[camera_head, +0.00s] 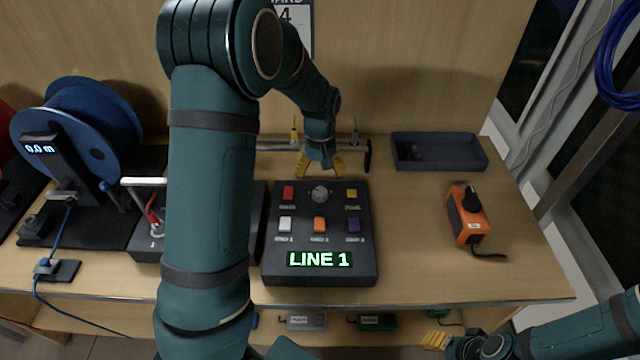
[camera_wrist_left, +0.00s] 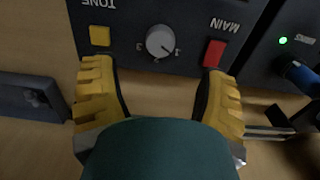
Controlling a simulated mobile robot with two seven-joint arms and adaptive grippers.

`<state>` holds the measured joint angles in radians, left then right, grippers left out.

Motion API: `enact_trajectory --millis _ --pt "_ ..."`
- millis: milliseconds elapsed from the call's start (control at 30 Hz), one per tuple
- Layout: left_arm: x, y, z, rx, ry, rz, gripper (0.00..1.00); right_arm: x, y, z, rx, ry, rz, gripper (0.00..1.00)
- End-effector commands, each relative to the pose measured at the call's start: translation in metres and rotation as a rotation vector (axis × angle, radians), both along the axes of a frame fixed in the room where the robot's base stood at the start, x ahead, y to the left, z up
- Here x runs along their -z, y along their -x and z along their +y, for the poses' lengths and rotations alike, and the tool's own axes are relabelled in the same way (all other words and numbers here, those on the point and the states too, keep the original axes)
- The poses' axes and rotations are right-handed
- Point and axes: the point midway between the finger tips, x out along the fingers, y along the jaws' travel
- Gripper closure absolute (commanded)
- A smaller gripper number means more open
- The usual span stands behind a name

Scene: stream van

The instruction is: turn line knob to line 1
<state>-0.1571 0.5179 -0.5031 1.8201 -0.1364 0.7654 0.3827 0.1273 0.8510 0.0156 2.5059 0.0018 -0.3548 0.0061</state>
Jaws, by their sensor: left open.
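The line knob (camera_head: 319,194) is a round grey dial at the top middle of a black control box (camera_head: 284,265) on the bench. In the left wrist view the knob (camera_wrist_left: 160,41) sits between a yellow and a red button, with numbers around it. The box display (camera_head: 319,260) reads LINE 1 in green. My left gripper (camera_head: 322,166) is just behind the box's far edge. Its yellow fingers (camera_wrist_left: 160,95) are spread wide and empty, apart from the knob. My right gripper (camera_head: 437,341) is low at the bottom right, below the bench front; its opening is unclear.
A blue cable reel (camera_head: 90,125) stands at the left. A grey tray (camera_head: 438,166) lies at the back right. An orange device (camera_head: 468,216) with a black knob sits right of the box. The bench between box and orange device is clear.

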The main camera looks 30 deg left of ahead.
Motion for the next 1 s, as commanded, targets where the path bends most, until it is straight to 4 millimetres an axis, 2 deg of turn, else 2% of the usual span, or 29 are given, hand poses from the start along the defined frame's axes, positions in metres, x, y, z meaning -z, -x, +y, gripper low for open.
enact_trajectory --millis 100,300,867,1000 --pt "-0.021 0.0 0.0 0.001 -0.001 -0.003 0.26 0.0 0.0 0.0 0.0 0.0 0.0 0.53" --pt "-0.039 0.0 0.0 0.001 0.0 0.0 0.26 0.0 0.0 0.0 0.0 0.0 0.0 0.53" --pt "-0.041 0.0 0.0 0.0 0.0 0.001 0.26 0.0 0.0 0.0 0.0 0.0 0.0 0.53" --pt "-0.05 0.0 0.0 0.0 0.0 0.001 0.26 -0.009 -0.001 0.0 0.002 0.0 -0.002 0.53"
